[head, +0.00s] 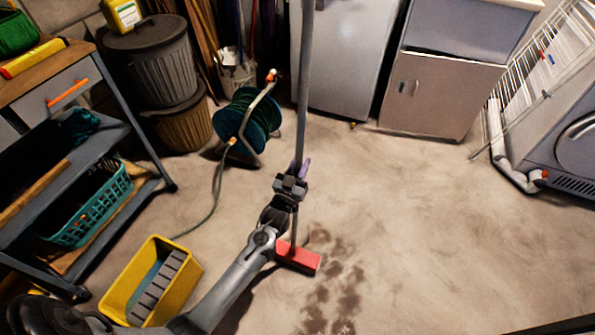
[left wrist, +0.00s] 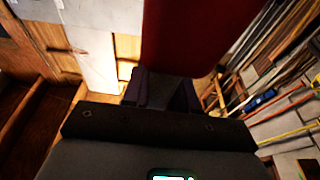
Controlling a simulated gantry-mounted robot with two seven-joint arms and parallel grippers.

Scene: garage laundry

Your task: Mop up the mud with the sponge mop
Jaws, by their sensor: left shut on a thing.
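The sponge mop has a long grey pole (head: 306,75) and a red sponge head (head: 298,257). It stands nearly upright, with its head low at the floor. My left gripper (head: 296,178) is shut around the lower pole, above the head. The mud (head: 345,290) is a group of dark brown smears on the floor, just right of and below the mop head; the head is at its left edge. In the left wrist view, purple finger parts (left wrist: 160,92) show below a large dark red shape I cannot identify for sure. My right gripper is not in view.
A yellow bucket (head: 188,278) stands beside my left arm. A green hose reel (head: 247,122) with a trailing hose is behind it. A shelf cart with a teal basket (head: 92,208) is at left. A drying rack (head: 535,65) stands at right. The floor right of the mud is clear.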

